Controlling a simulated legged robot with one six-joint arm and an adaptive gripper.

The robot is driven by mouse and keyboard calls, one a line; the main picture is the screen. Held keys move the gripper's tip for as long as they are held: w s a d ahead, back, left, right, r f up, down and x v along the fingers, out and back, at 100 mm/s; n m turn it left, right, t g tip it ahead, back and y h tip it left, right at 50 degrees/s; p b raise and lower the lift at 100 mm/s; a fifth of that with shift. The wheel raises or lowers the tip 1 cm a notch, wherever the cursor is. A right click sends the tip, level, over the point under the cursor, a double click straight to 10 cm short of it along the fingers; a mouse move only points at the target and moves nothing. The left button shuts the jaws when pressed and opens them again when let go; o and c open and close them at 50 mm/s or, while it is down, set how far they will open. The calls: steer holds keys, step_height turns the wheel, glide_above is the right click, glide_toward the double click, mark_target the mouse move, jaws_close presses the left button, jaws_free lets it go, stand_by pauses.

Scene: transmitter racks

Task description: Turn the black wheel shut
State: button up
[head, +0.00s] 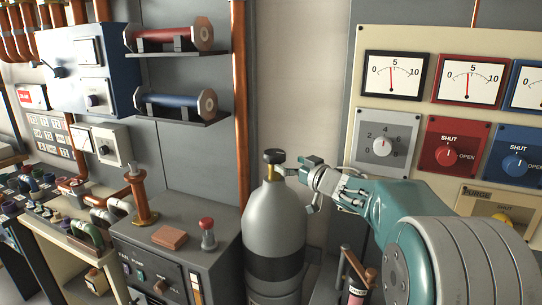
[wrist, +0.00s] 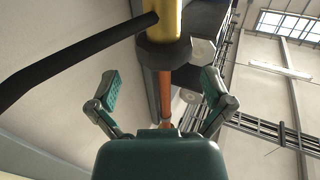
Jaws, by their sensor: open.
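The black wheel (head: 274,156) sits on the brass valve neck (head: 271,173) at the top of an upright grey gas cylinder (head: 273,225), in the middle of the head view. My gripper (head: 302,186) is just to the right of the wheel and neck, its fingers spread, one fingertip close beside the wheel. In the wrist view, a dark round part (wrist: 163,52), which looks like the wheel, lies beyond and between my open fingers (wrist: 160,90), on a yellow stem (wrist: 170,18). Nothing is between the fingers. I cannot tell whether a fingertip touches the wheel.
A grey console (head: 175,262) with a red-topped lever stands left of the cylinder. A copper pipe (head: 240,100) runs up the wall behind. A cream gauge panel (head: 440,110) with knobs is at the right. Shelves (head: 184,119) hold red and blue cylindrical parts.

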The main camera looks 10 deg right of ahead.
mark_target(271, 155)
steer(key=x, duration=0.7)
steer(key=shift+w+a, duration=0.1)
steer(key=shift+a, duration=0.3)
steer(key=shift+d, duration=0.1)
